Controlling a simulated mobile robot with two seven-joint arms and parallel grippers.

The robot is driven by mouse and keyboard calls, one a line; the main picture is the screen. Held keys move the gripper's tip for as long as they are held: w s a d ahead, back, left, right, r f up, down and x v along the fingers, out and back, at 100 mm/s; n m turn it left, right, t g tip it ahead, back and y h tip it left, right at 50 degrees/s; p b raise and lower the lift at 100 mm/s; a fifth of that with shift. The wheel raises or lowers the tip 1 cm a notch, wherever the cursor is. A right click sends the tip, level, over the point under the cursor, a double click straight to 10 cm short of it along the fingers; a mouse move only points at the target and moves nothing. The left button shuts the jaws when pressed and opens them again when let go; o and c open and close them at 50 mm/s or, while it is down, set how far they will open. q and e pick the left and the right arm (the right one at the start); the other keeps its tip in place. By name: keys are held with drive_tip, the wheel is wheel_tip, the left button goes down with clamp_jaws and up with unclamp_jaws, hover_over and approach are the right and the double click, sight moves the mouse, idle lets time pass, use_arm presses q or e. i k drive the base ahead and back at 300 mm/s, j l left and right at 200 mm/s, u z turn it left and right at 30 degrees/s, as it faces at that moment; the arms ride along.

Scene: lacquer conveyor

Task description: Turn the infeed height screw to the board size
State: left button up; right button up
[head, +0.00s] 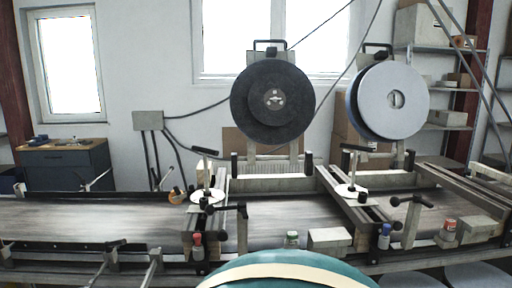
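Two similar upright screws with dark crank handles stand on the conveyor. The left screw (207,175) rises from a white round dial (207,197) on the left crossbeam. The right screw (353,168) rises from a white dial (351,191) on the right crossbeam. I cannot tell from this view which is the infeed height screw, and any marks on the dials are too small to read. No board is clearly visible on the grey belt (90,220). Neither of my grippers is in view.
A large black disc (272,102) and a pale grey disc (394,100) stand behind the conveyor. T-shaped handles, including one dark handle (232,208), stick up near the front rail. A small jar (292,238) and a pale block (329,239) sit in front. The left belt is clear.

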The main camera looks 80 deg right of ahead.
sight(207, 193)
drive_tip(key=z, duration=2.2)
drive_tip(key=l+z, duration=0.25)
drive_tip(key=l, duration=0.6)
